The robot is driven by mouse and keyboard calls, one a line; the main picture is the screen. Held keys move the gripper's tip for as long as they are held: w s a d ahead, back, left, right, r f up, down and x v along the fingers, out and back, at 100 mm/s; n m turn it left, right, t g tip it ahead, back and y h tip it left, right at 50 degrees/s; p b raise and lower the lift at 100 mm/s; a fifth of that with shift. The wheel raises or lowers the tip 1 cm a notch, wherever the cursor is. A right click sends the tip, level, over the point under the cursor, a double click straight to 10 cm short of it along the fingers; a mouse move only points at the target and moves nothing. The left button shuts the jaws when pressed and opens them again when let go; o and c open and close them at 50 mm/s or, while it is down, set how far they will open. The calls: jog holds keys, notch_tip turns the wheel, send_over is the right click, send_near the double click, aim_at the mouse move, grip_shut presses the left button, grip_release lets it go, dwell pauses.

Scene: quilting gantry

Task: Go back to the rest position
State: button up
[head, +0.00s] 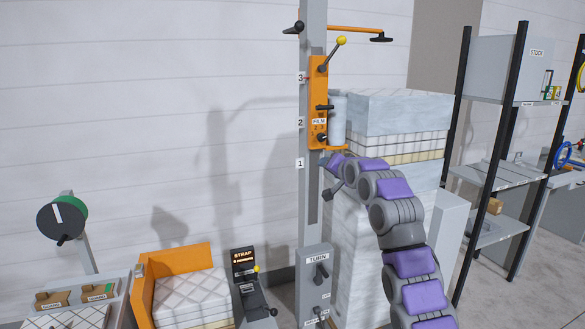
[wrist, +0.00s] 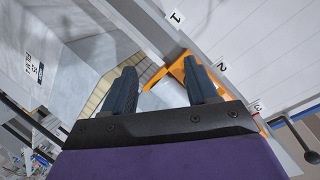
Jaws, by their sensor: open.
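My arm reaches up from the lower right in the head view. My gripper (head: 332,177) is just below the orange film carriage (head: 318,90) on the grey mast (head: 312,215), close to the mast, near mark 1. In the wrist view my gripper (wrist: 161,80) shows two dark fingers spread apart with nothing held between them. An orange bracket (wrist: 180,68) lies beyond the fingers; I cannot tell whether they touch it. The carriage has a yellow-knobbed lever (head: 341,41) and a pale film roll (head: 338,118) at its right.
A tall stack of wrapped bundles (head: 400,112) stands right behind my arm. A TURN control box (head: 316,272) is at the mast's foot, with a STRAP panel (head: 244,260) to its left. Black-posted shelves (head: 500,175) stand at the right.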

jog(key=s+d+f+g+h, duration=0.3)
jog(key=f+g+h, duration=0.1)
jog(key=f+h, duration=0.15)
jog(key=s+d+f+g+h, duration=0.1)
jog(key=s+d+g, duration=0.2)
jog(key=s, duration=0.7)
jog(key=s+d+f+g, duration=0.1)
jog(key=s+d+g, duration=0.1)
jog(key=s, duration=0.7)
jog(key=s+a+f+n+g+y, duration=0.1)
jog(key=s+f, duration=0.4)
jog(key=s, duration=1)
jog(key=s+a+f+n+g+y, duration=0.1)
jog(key=s+a+f, duration=0.4)
jog(key=s, duration=1)
jog(key=s+a+f+n+g+y, duration=0.1)
jog(key=s+a+f+n+g, duration=0.2)
jog(key=s, duration=1.2)
notch_tip(320, 180, down, 3)
jog(key=shift+s+r+g, duration=0.15)
jog(key=shift+g, duration=0.85)
jog(key=shift+c, duration=0.4)
